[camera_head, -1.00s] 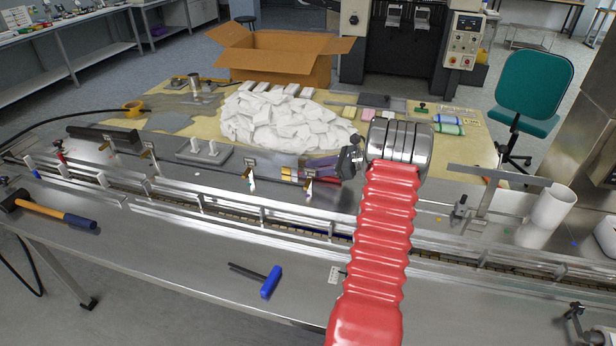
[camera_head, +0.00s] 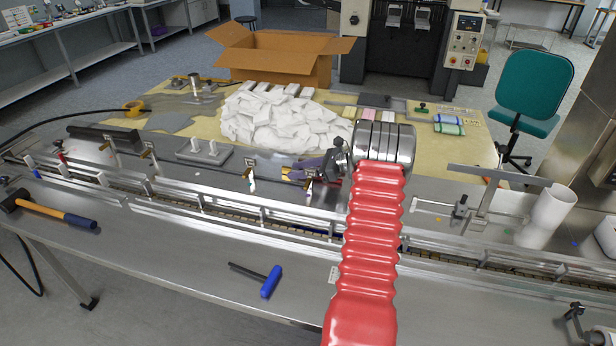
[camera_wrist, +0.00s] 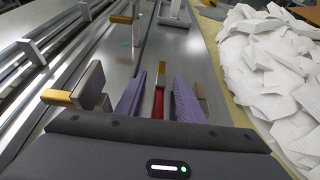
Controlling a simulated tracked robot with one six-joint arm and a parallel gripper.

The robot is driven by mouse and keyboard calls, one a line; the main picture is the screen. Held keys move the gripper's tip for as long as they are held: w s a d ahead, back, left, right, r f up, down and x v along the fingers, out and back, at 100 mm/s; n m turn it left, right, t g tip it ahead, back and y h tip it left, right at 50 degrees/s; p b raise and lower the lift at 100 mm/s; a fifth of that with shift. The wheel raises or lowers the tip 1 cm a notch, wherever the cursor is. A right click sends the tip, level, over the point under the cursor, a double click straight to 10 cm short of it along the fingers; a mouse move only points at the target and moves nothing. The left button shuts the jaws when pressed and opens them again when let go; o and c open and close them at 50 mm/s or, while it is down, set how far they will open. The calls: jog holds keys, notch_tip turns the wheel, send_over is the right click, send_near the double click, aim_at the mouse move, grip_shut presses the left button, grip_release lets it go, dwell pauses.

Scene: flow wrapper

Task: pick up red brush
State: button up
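The red brush (camera_wrist: 157,103) shows in the wrist view as a narrow red strip between my gripper's two purple fingers, with a small yellowish end beyond it. My gripper (camera_wrist: 158,98) is open, with a finger on each side of the red strip and slim gaps visible. The strip's near end is hidden behind the gripper body. In the head view my gripper (camera_head: 303,172) is low over the back side of the metal machine, pointing left. The brush cannot be made out clearly there.
A heap of white packets (camera_head: 285,122) lies close behind my gripper. Upright brackets and guide rails (camera_head: 262,215) of the conveyor stand in front of it. A blue-handled tool (camera_head: 271,282) and a hammer (camera_head: 50,213) lie on the front metal surface. A cardboard box (camera_head: 280,58) stands behind.

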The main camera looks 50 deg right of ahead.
grip_shut()
dwell(0.5)
notch_tip(320, 180, up, 18)
dwell(0.6)
jog(key=shift+s, duration=0.1)
dwell(0.5)
